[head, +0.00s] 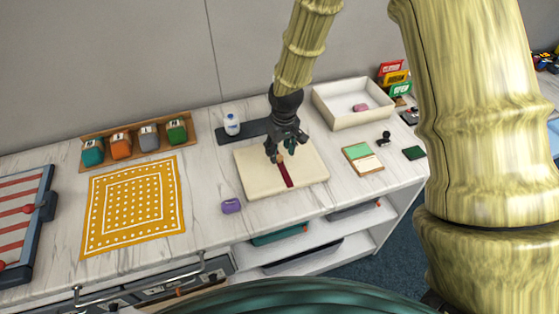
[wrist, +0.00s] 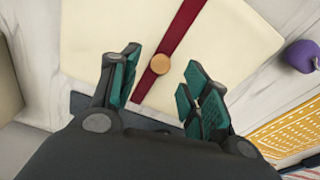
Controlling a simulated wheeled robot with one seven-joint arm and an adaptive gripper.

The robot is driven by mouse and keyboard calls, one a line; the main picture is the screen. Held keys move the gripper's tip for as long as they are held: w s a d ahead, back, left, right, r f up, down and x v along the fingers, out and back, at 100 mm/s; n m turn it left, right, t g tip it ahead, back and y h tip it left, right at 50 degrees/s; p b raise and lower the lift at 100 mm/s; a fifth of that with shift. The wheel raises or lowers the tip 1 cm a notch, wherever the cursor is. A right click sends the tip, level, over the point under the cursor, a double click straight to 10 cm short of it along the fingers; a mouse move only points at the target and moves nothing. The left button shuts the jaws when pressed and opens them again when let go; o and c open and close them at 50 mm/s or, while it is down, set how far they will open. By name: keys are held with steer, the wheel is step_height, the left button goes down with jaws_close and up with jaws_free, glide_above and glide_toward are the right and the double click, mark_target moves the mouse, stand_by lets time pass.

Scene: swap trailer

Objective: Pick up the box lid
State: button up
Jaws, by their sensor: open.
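The box lid (head: 309,178) is a flat cream slab with a dark red band across it and a small round wooden knob on the band. It lies on the counter in the middle of the head view. It also fills the upper part of the wrist view (wrist: 105,30), with the knob (wrist: 160,64) on its red band. My gripper (head: 279,152) is over the lid, at the knob's end of the band. In the wrist view its two green-padded fingers (wrist: 157,85) are apart, one on each side of the knob. The gap between pads and knob is clear.
A cream open box (head: 335,117) with a pink item stands behind right. A white bottle (head: 231,124) on a dark mat stands behind left. A purple object (head: 231,206) lies front left of the lid, near a yellow patterned cloth (head: 103,242). A green-and-cream board (head: 362,158) lies right.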

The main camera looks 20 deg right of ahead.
mark_target(280, 162)
steer(key=shift+w+f+p, duration=0.1)
steer(key=shift+f+p, duration=0.25)
steer(key=shift+f, duration=1.05)
jaws_close()
